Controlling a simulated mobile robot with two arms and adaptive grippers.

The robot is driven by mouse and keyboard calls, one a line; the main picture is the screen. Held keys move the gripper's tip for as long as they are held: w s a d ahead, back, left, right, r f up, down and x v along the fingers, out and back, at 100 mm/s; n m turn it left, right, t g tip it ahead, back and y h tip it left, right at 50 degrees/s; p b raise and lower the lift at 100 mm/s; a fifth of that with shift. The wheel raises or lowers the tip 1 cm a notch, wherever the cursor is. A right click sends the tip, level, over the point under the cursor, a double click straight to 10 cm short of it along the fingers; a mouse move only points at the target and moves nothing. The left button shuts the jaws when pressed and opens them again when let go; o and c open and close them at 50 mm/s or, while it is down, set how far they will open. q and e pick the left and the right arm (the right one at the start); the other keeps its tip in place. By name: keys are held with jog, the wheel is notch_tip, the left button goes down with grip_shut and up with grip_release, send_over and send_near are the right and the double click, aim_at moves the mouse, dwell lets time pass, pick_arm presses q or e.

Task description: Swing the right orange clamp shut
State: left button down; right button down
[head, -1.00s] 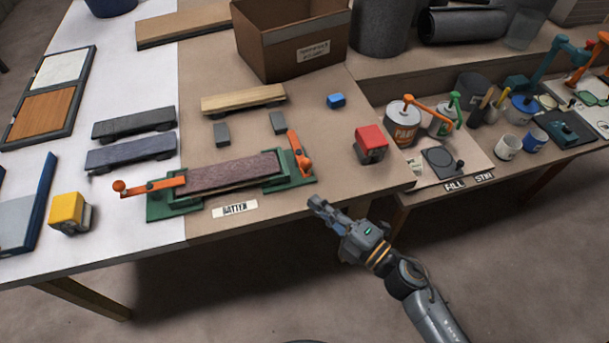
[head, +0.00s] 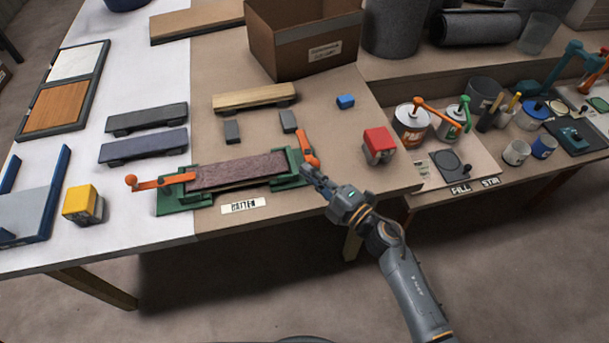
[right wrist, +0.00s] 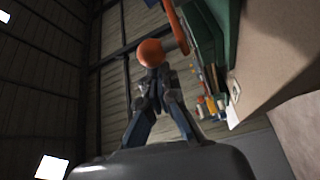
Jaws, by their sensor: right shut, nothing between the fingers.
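The right orange clamp (head: 306,145) stands at the right end of the green jig (head: 183,206), its arm lying roughly front to back and turned off the batten. A dark reddish batten (head: 237,171) lies in the jig. My right gripper (head: 307,170) is shut and empty at the front end of this clamp. In the right wrist view an orange ball knob (right wrist: 151,53) shows just beyond my fingertips; I cannot tell whether they touch it. My left gripper is not in view.
A red-topped block (head: 379,145) stands close to the right of the clamp. A yellow block (head: 82,204) stands left of the jig. A cardboard box (head: 290,50) and paint cans (head: 411,124) are farther back. The bench's front edge lies under my right arm.

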jog(key=shift+w+d+n+g+y+b, duration=0.1)
jog(key=shift+d+n+g+y+b, duration=0.25)
jog(key=shift+d+n+g+y, duration=0.25)
dwell(0.3)
jog(key=shift+w+d+f+n+g+y+b, duration=0.15)
jog(key=shift+d+n+g+y+b, duration=0.2)
jog(key=shift+g, duration=0.35)
jog(key=d+n+g+y+b, duration=0.1)
jog(key=g, duration=0.1)
jog(key=w+d+n+g+y+b, duration=0.1)
jog(key=g, duration=0.1)
jog(key=shift+d+n+b, duration=0.1)
jog(key=shift+n+b, duration=0.25)
jog(key=shift+b, duration=0.05)
jog(key=shift+w+d+b, duration=0.55)
jog(key=shift+d, duration=0.2)
jog(key=shift+w+d+b, duration=0.65)
jog(key=shift+w, duration=0.3)
jog(key=shift+d, duration=0.15)
jog(key=v, duration=1.2)
